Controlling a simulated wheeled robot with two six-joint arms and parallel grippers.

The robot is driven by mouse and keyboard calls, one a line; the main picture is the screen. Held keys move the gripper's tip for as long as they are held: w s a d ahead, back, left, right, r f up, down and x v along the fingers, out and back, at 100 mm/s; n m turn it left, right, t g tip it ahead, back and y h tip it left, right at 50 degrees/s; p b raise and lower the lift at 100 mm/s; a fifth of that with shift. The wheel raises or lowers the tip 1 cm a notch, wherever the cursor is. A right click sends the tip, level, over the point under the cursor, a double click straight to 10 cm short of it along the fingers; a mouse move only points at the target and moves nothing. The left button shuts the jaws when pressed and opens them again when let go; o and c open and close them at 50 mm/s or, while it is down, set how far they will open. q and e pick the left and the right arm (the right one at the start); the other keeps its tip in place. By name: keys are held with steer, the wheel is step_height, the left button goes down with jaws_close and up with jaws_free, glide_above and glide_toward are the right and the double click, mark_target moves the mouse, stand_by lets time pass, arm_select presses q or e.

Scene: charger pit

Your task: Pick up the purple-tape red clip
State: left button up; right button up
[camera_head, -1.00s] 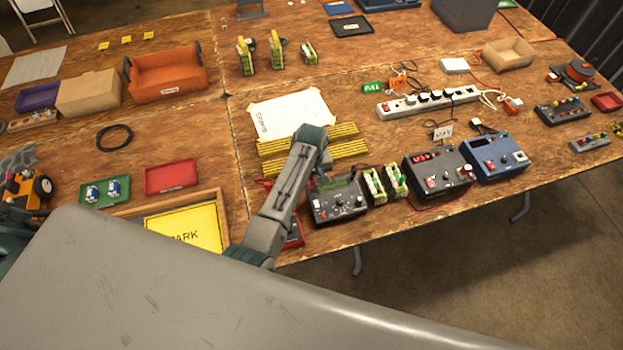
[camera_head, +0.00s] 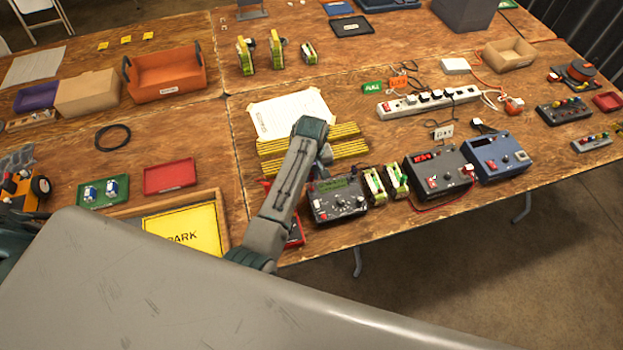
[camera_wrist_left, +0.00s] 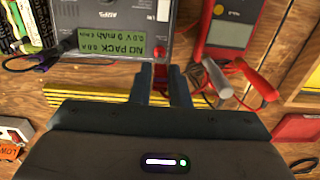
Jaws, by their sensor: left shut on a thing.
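My left gripper (camera_head: 324,166) is beside the back edge of the dark charger (camera_head: 338,198), mostly hidden by my wrist in the head view. In the left wrist view, its two fingers (camera_wrist_left: 163,84) are close together on a small red clip (camera_wrist_left: 161,75), next to the charger (camera_wrist_left: 108,45) with a green screen. I cannot make out purple tape on this clip. A dark clip (camera_wrist_left: 68,43) with a purplish wire is on the left. My right gripper is not in view.
A red meter (camera_wrist_left: 230,32) lies beside the charger. Yellow strips (camera_head: 345,148) lie behind it, near a paper sheet (camera_head: 290,112). Battery packs (camera_head: 396,181) and two other power units (camera_head: 440,172) stand to the right. Loose wires surround the clips.

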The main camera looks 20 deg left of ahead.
arm_select(q)
steer(key=s+a+r+b, duration=0.1)
steer(key=s+b, duration=0.1)
steer(key=s, duration=0.6)
steer(key=s+a+r+b, duration=0.1)
steer(key=s+a+b, duration=0.1)
steer(key=s, duration=0.5)
steer(key=shift+s+r+b, duration=0.35)
steer(key=shift+s+b, duration=0.05)
steer(key=shift+b, duration=0.05)
